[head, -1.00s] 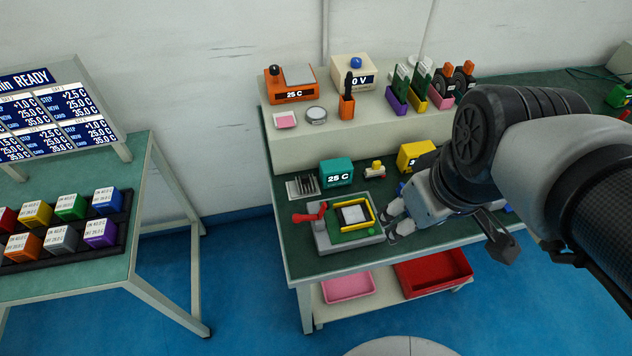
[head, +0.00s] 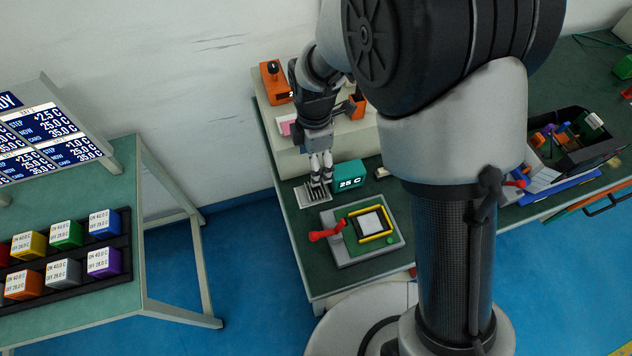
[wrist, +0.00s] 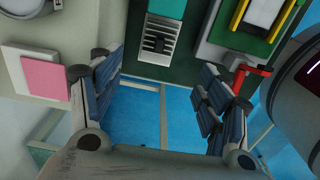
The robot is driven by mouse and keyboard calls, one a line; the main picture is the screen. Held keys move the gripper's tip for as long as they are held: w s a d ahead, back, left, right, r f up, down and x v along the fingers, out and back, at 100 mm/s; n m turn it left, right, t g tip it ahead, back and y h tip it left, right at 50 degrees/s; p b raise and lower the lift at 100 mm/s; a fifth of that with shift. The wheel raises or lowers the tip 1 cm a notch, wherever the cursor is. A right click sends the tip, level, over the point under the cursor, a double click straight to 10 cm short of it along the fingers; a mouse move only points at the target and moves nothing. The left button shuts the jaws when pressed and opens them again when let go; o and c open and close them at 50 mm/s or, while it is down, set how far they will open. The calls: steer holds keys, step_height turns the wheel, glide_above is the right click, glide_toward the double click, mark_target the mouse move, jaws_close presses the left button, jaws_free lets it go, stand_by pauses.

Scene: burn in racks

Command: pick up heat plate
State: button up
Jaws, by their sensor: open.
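Nothing in view is labelled heat plate. A grey finned metal plate (head: 308,194) lies on the green bench, beside a teal box (head: 350,173) reading 25 C. My gripper (head: 320,181) is open and points down close to the finned plate, partly covering it. In the wrist view the finned plate (wrist: 158,42) lies ahead of and between the open fingers (wrist: 158,70), below the teal box (wrist: 166,8). Nothing is between the fingertips; contact cannot be told.
A grey fixture (head: 350,252) with a yellow frame (head: 370,224) and red lever (head: 327,232) stands close to the right. A pink square (wrist: 46,76) lies left of the fingers. A black bin (head: 570,140) holds loose parts. Coloured cubes (head: 66,234) stand on the left table.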

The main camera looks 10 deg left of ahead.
mark_target(313, 189)
step_height(313, 189, down, 13)
steer(key=b, duration=0.3)
steer(key=shift+w+r+b, duration=0.1)
steer(key=shift+b, duration=0.25)
steer(key=shift+r, duration=0.1)
steer(key=c, duration=1.2)
